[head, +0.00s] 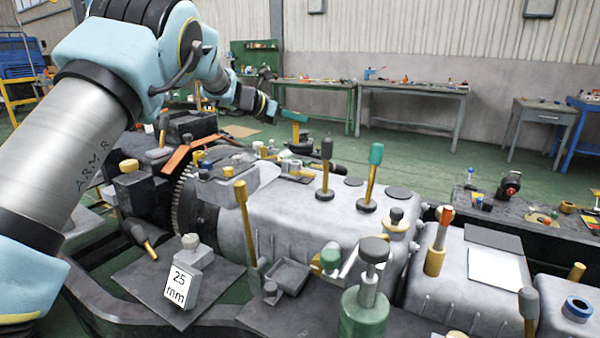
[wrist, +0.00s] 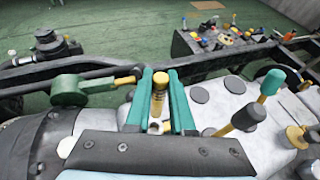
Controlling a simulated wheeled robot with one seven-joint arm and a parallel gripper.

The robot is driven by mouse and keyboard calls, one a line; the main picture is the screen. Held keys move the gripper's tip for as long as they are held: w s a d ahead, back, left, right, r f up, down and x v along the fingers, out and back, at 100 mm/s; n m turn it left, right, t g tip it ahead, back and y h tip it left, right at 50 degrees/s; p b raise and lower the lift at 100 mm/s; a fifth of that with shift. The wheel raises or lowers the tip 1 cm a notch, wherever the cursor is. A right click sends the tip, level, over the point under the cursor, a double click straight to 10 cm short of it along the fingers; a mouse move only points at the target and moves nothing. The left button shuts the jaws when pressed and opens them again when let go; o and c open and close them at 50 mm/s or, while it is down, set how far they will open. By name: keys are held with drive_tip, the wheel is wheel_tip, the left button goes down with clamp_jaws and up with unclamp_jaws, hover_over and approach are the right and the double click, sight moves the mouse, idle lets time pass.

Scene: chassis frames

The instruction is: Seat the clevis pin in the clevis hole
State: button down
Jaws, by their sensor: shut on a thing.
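In the wrist view, the teal fingers of my gripper (wrist: 161,100) are shut on the clevis pin (wrist: 160,84), a short brass-coloured cylinder with darker rings near its lower part. A small pale part with a round dark opening shows (wrist: 154,127) between the fingers, nearer the palm; I cannot tell whether it is the clevis hole. In the head view, my gripper (head: 290,116) is at the far side of the grey housing, its teal finger seen side-on. The pin's lower end and its contact with anything below cannot be made out.
The grey housing (head: 300,215) carries upright levers, including a teal-topped one (head: 371,175). A block marked 25 mm (head: 180,285) stands on a dark plate in front. Benches stand behind.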

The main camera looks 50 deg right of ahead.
wheel_tip(320, 180, down, 10)
drive_tip(key=shift+p, duration=1.15)
drive_tip(key=c, duration=0.8)
unclamp_jaws()
drive_tip(key=shift+a, duration=0.15)
